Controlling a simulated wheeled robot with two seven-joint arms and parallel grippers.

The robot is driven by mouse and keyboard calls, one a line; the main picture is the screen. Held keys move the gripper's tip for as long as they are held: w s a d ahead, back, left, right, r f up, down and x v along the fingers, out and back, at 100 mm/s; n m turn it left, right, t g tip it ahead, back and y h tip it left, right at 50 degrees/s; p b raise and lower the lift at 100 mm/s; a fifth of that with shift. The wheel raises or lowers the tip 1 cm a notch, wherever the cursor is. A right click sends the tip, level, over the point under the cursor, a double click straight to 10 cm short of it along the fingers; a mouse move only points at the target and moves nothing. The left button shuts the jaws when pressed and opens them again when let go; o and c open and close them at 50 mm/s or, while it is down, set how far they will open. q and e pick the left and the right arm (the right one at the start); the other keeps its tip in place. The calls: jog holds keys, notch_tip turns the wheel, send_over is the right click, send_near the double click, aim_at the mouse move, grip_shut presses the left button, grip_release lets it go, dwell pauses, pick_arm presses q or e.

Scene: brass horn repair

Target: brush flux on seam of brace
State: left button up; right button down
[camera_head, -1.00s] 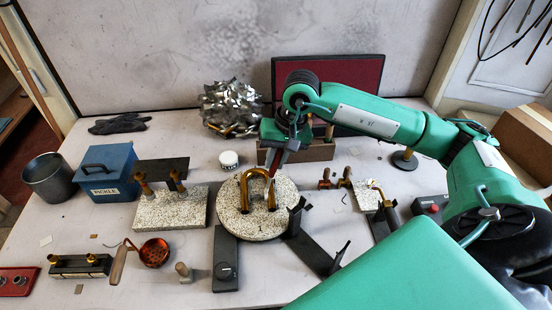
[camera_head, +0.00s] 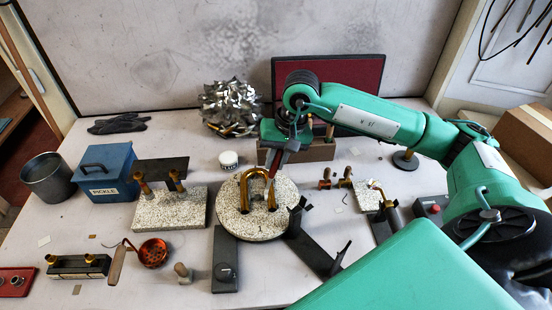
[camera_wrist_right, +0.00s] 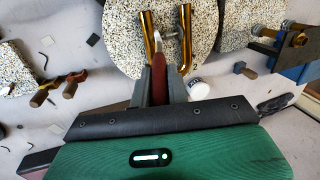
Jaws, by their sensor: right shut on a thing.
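The brass horn piece (camera_head: 246,190), a U-shaped tube, lies on the round speckled board (camera_head: 235,226) at the middle of the bench. It also shows in the right wrist view (camera_wrist_right: 151,38), with a brace crossing between its two tubes. My right gripper (camera_head: 280,153) is above the board, shut on a brush with a dark red handle (camera_wrist_right: 174,82). The brush points at the brass piece near the brace; whether its tip touches cannot be told. A small white-lidded jar (camera_head: 229,159) stands behind the board. My left gripper is not in view.
A blue pickle box (camera_head: 106,172), a metal pot (camera_head: 48,178) and a speckled block (camera_head: 170,210) stand left. Dark metal bars (camera_head: 225,262) lie in front of the board.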

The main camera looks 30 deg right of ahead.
jog(key=shift+r+p, duration=1.8)
jog(key=shift+r, duration=2.75)
